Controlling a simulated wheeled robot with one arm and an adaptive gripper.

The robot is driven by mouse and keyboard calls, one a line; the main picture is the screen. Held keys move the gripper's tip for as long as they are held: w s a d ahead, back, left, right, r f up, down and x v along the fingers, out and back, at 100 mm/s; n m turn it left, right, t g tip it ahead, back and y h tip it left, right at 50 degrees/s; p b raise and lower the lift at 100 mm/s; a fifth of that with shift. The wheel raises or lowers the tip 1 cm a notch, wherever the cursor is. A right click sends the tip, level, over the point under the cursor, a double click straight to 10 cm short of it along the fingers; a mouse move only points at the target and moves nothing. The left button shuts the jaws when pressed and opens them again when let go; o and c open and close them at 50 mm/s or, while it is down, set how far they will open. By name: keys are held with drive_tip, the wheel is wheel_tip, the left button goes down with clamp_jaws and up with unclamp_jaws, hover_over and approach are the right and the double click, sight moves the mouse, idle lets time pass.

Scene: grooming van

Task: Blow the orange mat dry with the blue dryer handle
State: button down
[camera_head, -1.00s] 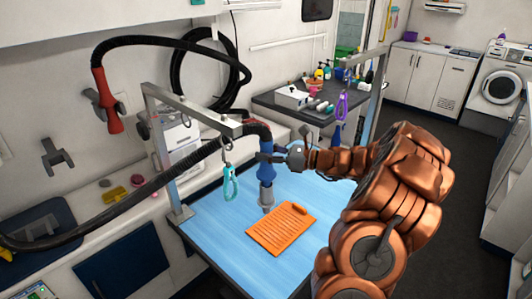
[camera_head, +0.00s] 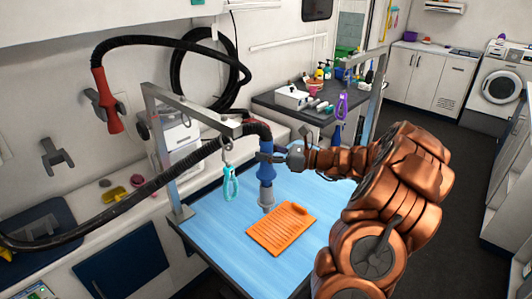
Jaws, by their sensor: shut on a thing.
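The blue dryer handle (camera_head: 267,172) hangs upright in my gripper (camera_head: 268,157), which is shut on it. Its grey nozzle points down, just above or beside the far left corner of the orange mat; the exact gap is hard to tell. A black hose runs from the handle's top to the left. The orange mat (camera_head: 281,230) is ribbed and lies flat on the blue table top (camera_head: 215,226). Whether the mat is wet cannot be seen.
A red dryer handle (camera_head: 106,101) sits in a wall holder. A dark counter (camera_head: 290,111) with bottles stands behind. The table's front left is clear.

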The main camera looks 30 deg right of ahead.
drive_tip(key=shift+s+d, duration=0.15)
drive_tip(key=shift+s, duration=0.75)
drive_tip(key=shift+s+d, duration=0.2)
drive_tip(key=shift+s, duration=0.75)
drive_tip(key=shift+s+d, duration=0.15)
drive_tip(key=shift+s, duration=0.75)
drive_tip(key=shift+d+r, duration=0.1)
drive_tip(key=w+d+p, duration=0.1)
drive_tip(key=d+p, duration=0.3)
drive_tip(key=d, duration=0.3)
drive_tip(key=shift+w+p, duration=0.2)
drive_tip(key=shift+p, duration=0.1)
idle(0.3)
idle(1.8)
